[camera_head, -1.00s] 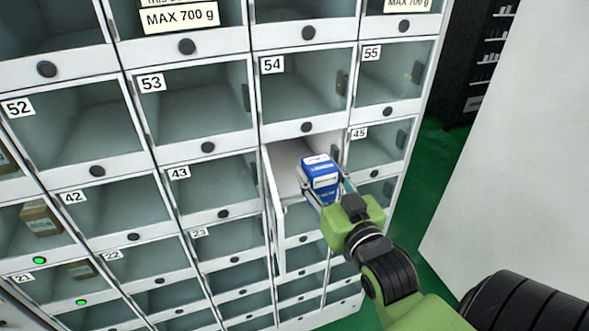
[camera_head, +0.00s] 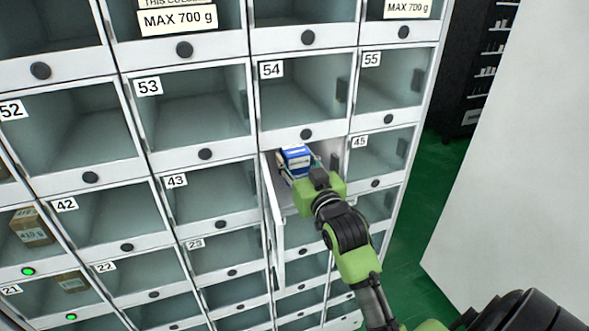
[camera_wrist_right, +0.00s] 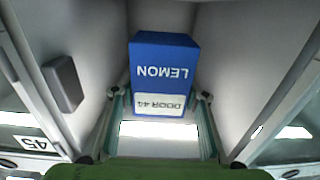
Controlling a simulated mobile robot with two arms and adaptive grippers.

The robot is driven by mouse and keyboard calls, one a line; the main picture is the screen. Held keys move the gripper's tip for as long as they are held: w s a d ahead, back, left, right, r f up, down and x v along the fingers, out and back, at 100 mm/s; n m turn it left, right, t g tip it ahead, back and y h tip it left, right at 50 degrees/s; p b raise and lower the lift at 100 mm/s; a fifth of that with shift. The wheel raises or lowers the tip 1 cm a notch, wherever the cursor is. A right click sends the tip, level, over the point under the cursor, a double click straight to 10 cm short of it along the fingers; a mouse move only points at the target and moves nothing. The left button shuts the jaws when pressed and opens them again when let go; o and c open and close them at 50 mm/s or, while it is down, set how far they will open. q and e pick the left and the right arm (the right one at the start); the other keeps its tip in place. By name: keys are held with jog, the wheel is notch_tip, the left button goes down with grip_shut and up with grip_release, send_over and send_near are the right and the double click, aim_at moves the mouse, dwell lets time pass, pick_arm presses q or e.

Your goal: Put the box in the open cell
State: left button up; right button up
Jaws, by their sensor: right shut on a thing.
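The blue and white box (camera_head: 296,158) is in the mouth of the open cell (camera_head: 333,150), below cell 54 and left of cell 45. My right gripper (camera_head: 308,172) is shut on the box and reaches into the cell. In the right wrist view the box (camera_wrist_right: 164,72) shows "LEMON" and "DOOR 44" upside down, between the two fingers (camera_wrist_right: 160,105), with cell walls on both sides. The open cell's door (camera_head: 276,215) is swung outward on the left of the opening. Whether the box touches the cell floor I cannot tell. My left gripper is not in view.
Closed cells with clear fronts surround the opening, such as cell 54 (camera_head: 303,90) and cell 43 (camera_head: 209,195). Brown boxes (camera_head: 33,229) sit in cells at the lower left. A white panel (camera_head: 505,170) stands at the right, with green floor (camera_head: 440,185) before it.

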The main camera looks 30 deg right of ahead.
aim_at(299, 176)
notch_tip(299, 176, down, 3)
jog(key=shift+s+f+p, duration=0.1)
jog(key=shift+f+p, duration=0.05)
jog(key=shift+p, duration=0.2)
jog(key=shift+f+p, duration=0.15)
jog(key=shift+p, duration=0.15)
jog(key=shift+w+f, duration=0.2)
jog(key=shift+f, duration=0.05)
jog(key=shift+f, duration=0.15)
jog(key=o, duration=1.2)
